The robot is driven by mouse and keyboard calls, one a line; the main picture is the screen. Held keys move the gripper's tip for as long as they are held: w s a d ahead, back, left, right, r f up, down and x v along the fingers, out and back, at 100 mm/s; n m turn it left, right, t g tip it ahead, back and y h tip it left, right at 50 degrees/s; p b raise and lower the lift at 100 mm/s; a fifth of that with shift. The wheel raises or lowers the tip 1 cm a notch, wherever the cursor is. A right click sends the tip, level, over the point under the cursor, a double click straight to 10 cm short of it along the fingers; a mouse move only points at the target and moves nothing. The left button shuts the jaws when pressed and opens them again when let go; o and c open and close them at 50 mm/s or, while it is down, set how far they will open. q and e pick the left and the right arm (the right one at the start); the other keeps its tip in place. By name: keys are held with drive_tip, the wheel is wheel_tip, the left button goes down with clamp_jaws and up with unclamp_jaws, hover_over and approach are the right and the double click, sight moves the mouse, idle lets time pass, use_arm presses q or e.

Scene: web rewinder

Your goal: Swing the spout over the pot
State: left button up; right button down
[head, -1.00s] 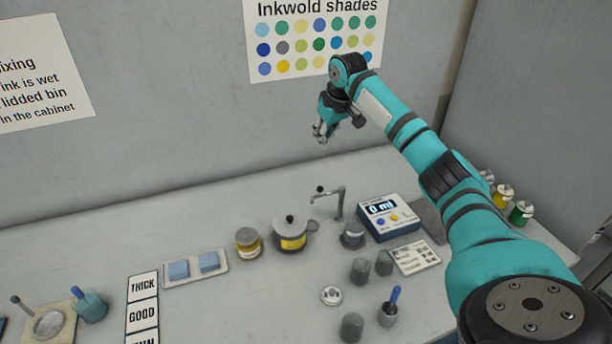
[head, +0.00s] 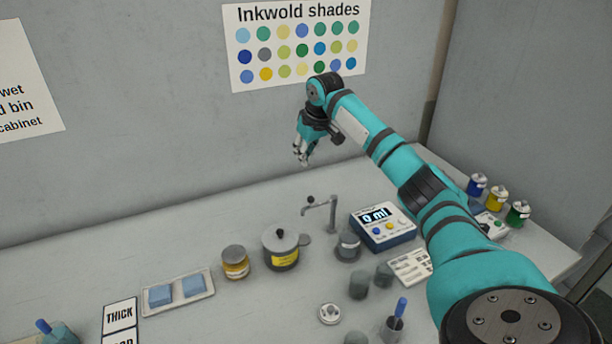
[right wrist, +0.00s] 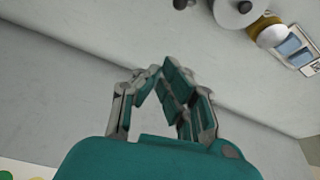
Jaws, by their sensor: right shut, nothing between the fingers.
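The spout (head: 322,205) is a thin grey swivel tap with a small dark knob at its left end, standing on the table. Its arm points left, its end just right of and behind the pot. The pot (head: 282,252) is grey, with a lid, a dark lid knob, a side handle and a yellow label. My right gripper (head: 301,158) hangs in the air above and behind the spout, touching nothing. In the right wrist view its fingertips (right wrist: 163,67) come together with nothing between them. The pot (right wrist: 235,10) shows at that view's top edge. My left gripper is out of view.
A grey cup (head: 347,247) stands by the spout's foot, with a blue scale (head: 383,228) reading 0 ml to its right. An amber jar (head: 235,262) is left of the pot. Several grey cups stand in front. The table behind the pot is clear.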

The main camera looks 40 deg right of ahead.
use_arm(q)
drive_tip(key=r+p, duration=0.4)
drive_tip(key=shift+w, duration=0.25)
use_arm(e)
wheel_tip(320, 180, down, 10)
drive_tip(key=shift+s, duration=0.25)
